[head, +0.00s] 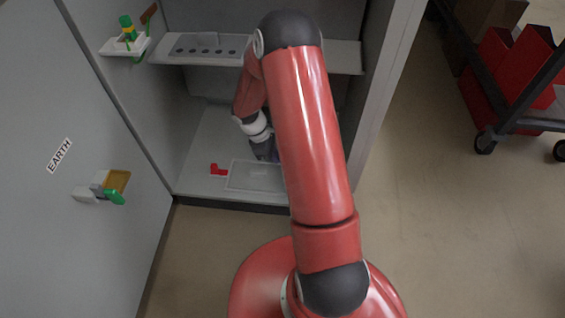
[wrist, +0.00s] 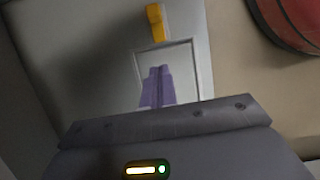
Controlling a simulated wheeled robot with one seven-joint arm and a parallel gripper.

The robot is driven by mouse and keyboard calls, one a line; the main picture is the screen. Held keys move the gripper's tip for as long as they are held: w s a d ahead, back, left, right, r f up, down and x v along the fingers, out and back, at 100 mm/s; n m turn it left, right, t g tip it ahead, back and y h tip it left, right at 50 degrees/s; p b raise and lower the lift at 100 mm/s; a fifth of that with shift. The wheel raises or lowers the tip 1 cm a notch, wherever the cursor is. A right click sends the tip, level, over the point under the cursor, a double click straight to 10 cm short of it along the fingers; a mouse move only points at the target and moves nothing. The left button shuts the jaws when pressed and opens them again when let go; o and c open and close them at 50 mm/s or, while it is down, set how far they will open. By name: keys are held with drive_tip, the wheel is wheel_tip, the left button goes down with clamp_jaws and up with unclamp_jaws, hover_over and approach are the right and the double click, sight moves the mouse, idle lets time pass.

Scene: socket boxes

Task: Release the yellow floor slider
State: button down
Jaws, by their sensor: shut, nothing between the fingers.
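In the wrist view a yellow piece (wrist: 155,22), the floor slider by its colour, stands at the top edge of a pale framed panel (wrist: 202,80). In the head view a small red piece (head: 217,169) lies at the left end of the panel (head: 255,177) on the cabinet floor; I cannot tell whether it is the same piece. My gripper (wrist: 158,70) has its purple fingers together and empty over the panel, apart from the yellow piece in the picture. In the head view my arm hides most of the gripper.
The left door (head: 45,230) carries an EARTH label and a yellow-green fitting (head: 116,186). A dark cart (head: 520,122) with red bins stands at right.

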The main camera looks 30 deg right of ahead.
drive_tip(key=shift+v, duration=1.25)
drive_tip(key=s+a+r+m+t+p, duration=0.1)
drive_tip(key=s+a+r+m+p, duration=0.15)
drive_tip(key=r, duration=0.85)
drive_tip(key=s+a+r+m+t+p, duration=0.1)
drive_tip(key=s+r+m+t, duration=0.15)
drive_tip(key=r, duration=0.95)
drive_tip(key=s+a+r+m+t+y+p, duration=0.1)
drive_tip(key=s+a+r+m+t+p, duration=0.1)
drive_tip(key=s+r, duration=0.6)
drive_tip(key=s+a+r+m+t+y+p, duration=0.2)
drive_tip(key=s+a+r+m, duration=0.2)
drive_tip(key=s+r, duration=0.4)
drive_tip(key=shift+s+a+r+y+p, duration=0.35)
drive_tip(key=shift+s+a, duration=0.1)
drive_tip(key=shift+a, duration=0.1)
drive_tip(key=shift+t, duration=0.25)
